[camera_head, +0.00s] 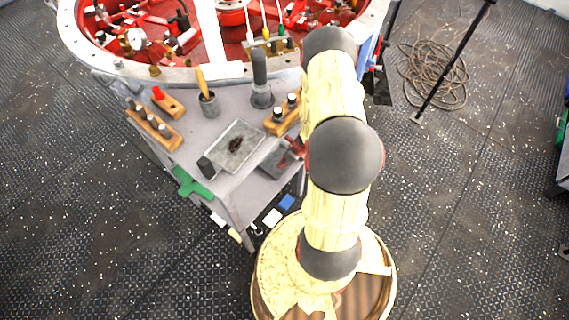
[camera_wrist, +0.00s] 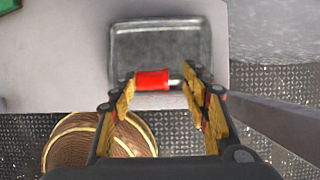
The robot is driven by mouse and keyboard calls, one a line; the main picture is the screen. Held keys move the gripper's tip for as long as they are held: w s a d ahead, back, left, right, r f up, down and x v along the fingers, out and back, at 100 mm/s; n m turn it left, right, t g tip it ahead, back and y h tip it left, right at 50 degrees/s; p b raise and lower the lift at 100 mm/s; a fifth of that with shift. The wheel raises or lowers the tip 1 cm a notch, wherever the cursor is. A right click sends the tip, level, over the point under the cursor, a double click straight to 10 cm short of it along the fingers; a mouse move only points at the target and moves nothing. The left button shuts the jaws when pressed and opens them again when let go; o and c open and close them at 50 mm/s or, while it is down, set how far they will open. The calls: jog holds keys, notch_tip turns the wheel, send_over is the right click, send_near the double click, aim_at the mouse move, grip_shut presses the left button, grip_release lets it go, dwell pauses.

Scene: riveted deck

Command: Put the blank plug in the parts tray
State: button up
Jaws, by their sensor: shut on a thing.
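My gripper (camera_wrist: 160,82) is shut on a red plug with a short metal end (camera_wrist: 152,80), taken to be the blank plug. It lies crosswise between the two yellow-padded fingers. In the wrist view it appears over the near edge of a grey metal tray (camera_wrist: 160,45) whose visible floor is empty. In the head view this looks like the dark grey tray (camera_head: 274,162) at the bench's near right; the gripper (camera_head: 297,148) is mostly hidden by my arm there. A second, lighter tray (camera_head: 222,158) beside it holds a dark item. Which one is the parts tray I cannot tell.
The grey bench (camera_head: 200,135) carries wooden blocks with pegs (camera_head: 155,128), a block with a red piece (camera_head: 160,95), a cup with a yellow-handled tool (camera_head: 208,103) and a dark upright cylinder (camera_head: 260,80). A red-lined round housing (camera_head: 215,70) stands behind.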

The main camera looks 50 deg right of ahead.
jog(key=shift+w+f+b, duration=0.2)
jog(key=shift+f+b, duration=0.4)
jog(key=shift+f, duration=0.95)
jog(key=shift+f, duration=0.15)
jog(key=o, duration=1.2)
jog(key=shift+o, duration=0.2)
